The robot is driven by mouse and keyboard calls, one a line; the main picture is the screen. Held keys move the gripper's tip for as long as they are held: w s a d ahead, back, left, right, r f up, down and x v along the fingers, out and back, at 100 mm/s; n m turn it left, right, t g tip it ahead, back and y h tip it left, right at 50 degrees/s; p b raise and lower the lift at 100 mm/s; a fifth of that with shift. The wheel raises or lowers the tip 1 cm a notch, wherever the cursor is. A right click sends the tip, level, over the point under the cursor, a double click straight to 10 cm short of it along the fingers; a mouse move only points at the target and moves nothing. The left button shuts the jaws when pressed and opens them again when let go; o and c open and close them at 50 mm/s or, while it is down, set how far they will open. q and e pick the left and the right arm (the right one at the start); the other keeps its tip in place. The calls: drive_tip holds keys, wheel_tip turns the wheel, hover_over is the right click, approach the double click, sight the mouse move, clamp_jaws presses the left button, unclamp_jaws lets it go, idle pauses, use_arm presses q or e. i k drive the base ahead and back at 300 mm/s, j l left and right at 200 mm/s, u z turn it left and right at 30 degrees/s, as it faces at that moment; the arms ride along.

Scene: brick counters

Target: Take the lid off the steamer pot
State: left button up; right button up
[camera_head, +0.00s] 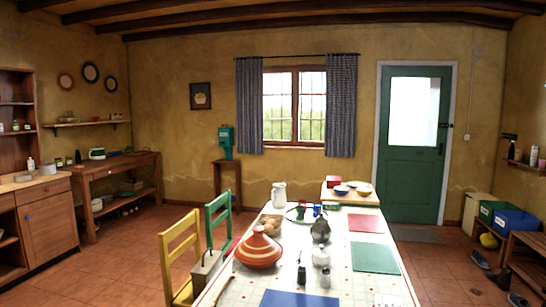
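I see no vessel that I can name for sure as the steamer pot. A small grey pot-like vessel (47,169) stands on the wooden cabinet (48,220) at the far left; it is too small to make out a lid. A red-orange pot with a cone-shaped top and a pale band (258,250) stands on the long table (240,284); its top is on. Neither of my grippers is in view.
The table also holds a basket of eggs (271,222), a white jug (279,195), a dark metal pot (321,230), jars and coloured mats (374,257). Yellow (180,255) and green (217,225) chairs stand along its left side. Floor (125,258) between cabinet and chairs is clear.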

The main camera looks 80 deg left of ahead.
sight(50, 169)
drive_tip(key=u, duration=4.3)
drive_tip(key=i, duration=7.1)
